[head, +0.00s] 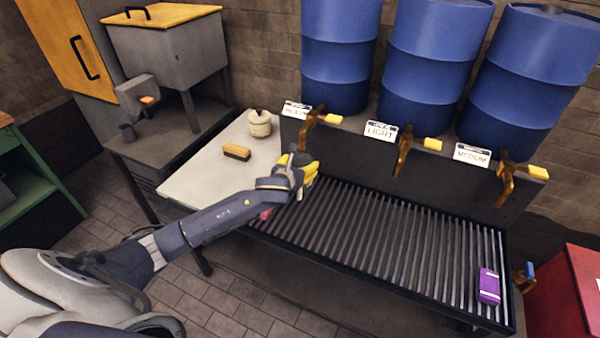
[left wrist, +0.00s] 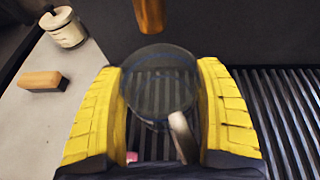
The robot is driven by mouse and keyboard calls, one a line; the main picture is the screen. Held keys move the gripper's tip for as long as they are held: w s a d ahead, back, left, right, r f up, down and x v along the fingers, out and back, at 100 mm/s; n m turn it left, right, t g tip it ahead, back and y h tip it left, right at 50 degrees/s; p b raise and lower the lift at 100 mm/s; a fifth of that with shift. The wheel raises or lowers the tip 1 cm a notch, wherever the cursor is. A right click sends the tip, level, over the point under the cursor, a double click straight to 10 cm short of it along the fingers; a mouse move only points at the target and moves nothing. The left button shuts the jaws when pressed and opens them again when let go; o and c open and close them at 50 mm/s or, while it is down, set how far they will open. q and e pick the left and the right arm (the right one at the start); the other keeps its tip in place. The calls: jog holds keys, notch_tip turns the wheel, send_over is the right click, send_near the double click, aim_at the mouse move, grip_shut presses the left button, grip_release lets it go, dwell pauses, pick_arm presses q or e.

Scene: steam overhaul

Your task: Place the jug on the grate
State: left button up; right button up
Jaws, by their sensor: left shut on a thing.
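My left gripper (head: 303,168) is over the far left end of the slatted grate (head: 375,235), close to the leftmost tap. In the left wrist view its yellow fingers (left wrist: 162,85) are shut on the sides of a clear, see-through jug (left wrist: 160,82). A pale piece, perhaps the jug's handle (left wrist: 182,135), shows below its round rim. The grate's slats (left wrist: 285,110) show through and around the jug. I cannot tell whether the jug touches the grate. In the head view my gripper hides the jug. My right gripper is not in view.
Three blue barrels (head: 430,60) with taps (head: 405,150) stand behind the grate. A purple box (head: 489,286) lies at the grate's right end, and a pink thing (head: 266,213) near its left. A brush (head: 237,152) and a cream pot (head: 260,123) are on the pale left table. The grate's middle is clear.

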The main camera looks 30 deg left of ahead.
pick_arm(q)
jog(key=shift+f, duration=1.5)
jog(key=shift+f, duration=0.15)
jog(key=o, duration=1.6)
jog(key=shift+s, duration=0.1)
jog(key=v, duration=1.2)
jog(key=shift+a, duration=0.1)
